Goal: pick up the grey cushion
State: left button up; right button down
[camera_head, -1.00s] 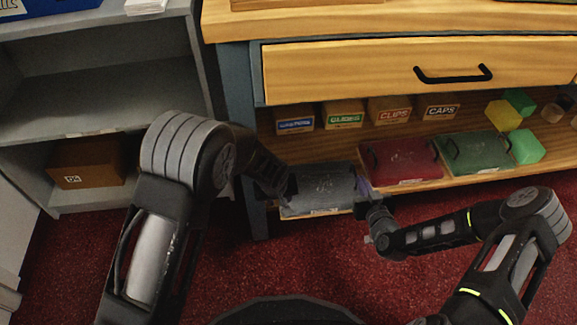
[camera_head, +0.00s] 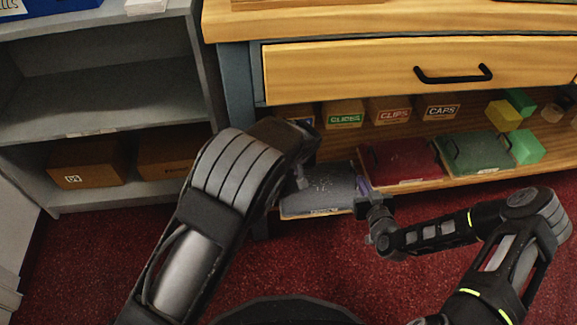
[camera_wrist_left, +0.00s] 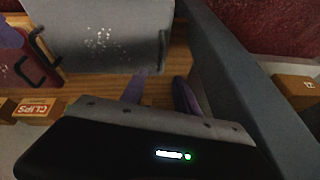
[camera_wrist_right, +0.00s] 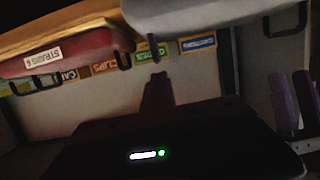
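The grey cushion (camera_head: 322,192) lies flat at the left end of the low wooden shelf. It also shows in the left wrist view (camera_wrist_left: 100,38) and right wrist view (camera_wrist_right: 205,14). A black loop handle (camera_wrist_left: 162,50) is at its end near my left gripper (camera_wrist_left: 160,76). That gripper is open and empty, its fingertips just short of the handle; in the head view my arm mostly hides it. My right gripper (camera_head: 365,188) is at the cushion's right end. In the right wrist view its fingers (camera_wrist_right: 157,76) look shut together below the other handle, with nothing seen between them.
A red cushion (camera_head: 400,163) and a green cushion (camera_head: 474,153) lie to the right, with small labelled boxes (camera_head: 390,111) behind. The counter's upright post (camera_wrist_left: 235,85) stands close to my left gripper. Red carpet in front is clear.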

pick_arm(q)
jog(key=x, duration=1)
jog(key=shift+w+f, duration=0.1)
jog(key=shift+f, duration=0.1)
jog(key=shift+c, duration=0.5)
grip_shut()
dwell(0.6)
pick_arm(e)
jog(key=shift+r, duration=0.6)
jog(key=shift+s, duration=0.15)
